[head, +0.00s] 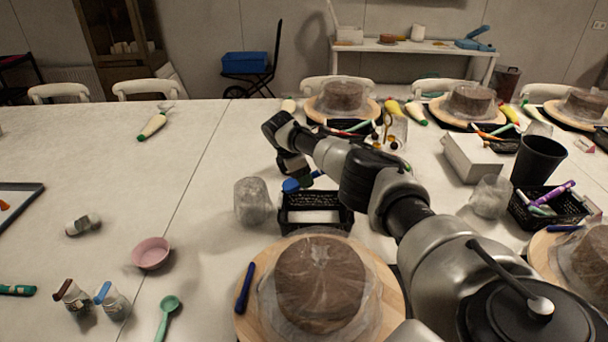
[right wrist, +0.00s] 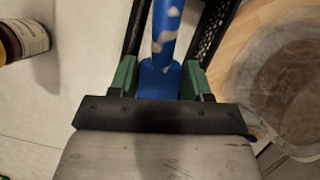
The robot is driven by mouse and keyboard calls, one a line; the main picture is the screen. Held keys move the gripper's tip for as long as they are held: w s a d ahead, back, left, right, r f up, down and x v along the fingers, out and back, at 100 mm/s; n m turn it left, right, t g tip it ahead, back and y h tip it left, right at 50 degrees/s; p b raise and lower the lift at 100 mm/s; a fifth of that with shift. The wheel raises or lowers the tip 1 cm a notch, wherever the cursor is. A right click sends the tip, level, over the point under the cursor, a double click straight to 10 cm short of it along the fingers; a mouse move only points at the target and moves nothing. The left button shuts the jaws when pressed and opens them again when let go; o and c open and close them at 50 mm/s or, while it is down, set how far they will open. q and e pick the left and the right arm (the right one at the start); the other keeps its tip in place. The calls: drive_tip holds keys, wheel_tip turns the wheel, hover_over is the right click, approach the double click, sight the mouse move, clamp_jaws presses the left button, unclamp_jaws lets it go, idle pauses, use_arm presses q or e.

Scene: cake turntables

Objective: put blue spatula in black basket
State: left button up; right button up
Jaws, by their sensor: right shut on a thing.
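My right gripper (head: 297,180) is shut on the blue spatula (head: 299,184), at the back left of the black basket. In the right wrist view, the green fingers of my right gripper (right wrist: 158,80) close on the blue spatula (right wrist: 165,40). The spatula's blue shaft runs away from the fingers, between two dark walls of the black basket (right wrist: 211,32). In the head view the black basket (head: 316,228) stands on the table behind the near cake. Most of the spatula is hidden by the gripper; its exact height above the basket cannot be told. My left gripper is not in view.
A plastic-wrapped cake on a wooden turntable (head: 383,303) stands just in front of the basket, with a dark blue stick (head: 245,288) on its left. A clear plastic cup (head: 253,202) stands left of the basket. A pink bowl (head: 151,253) is farther left. The table's back left is mostly clear.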

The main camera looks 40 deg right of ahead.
sight(292, 182)
wheel_tip(292, 182, down, 8)
drive_tip(key=b, duration=0.7)
drive_tip(key=shift+r, duration=0.1)
drive_tip(key=shift+f+b, duration=0.9)
drive_tip(key=shift+f, duration=0.5)
drive_tip(key=shift+s+f, duration=0.1)
drive_tip(key=shift+s+f, duration=0.1)
drive_tip(key=o, duration=1)
drive_tip(key=shift+a, duration=0.1)
drive_tip(key=v, duration=1.1)
drive_tip(key=shift+r+p, duration=0.3)
drive_tip(key=shift+p, duration=0.05)
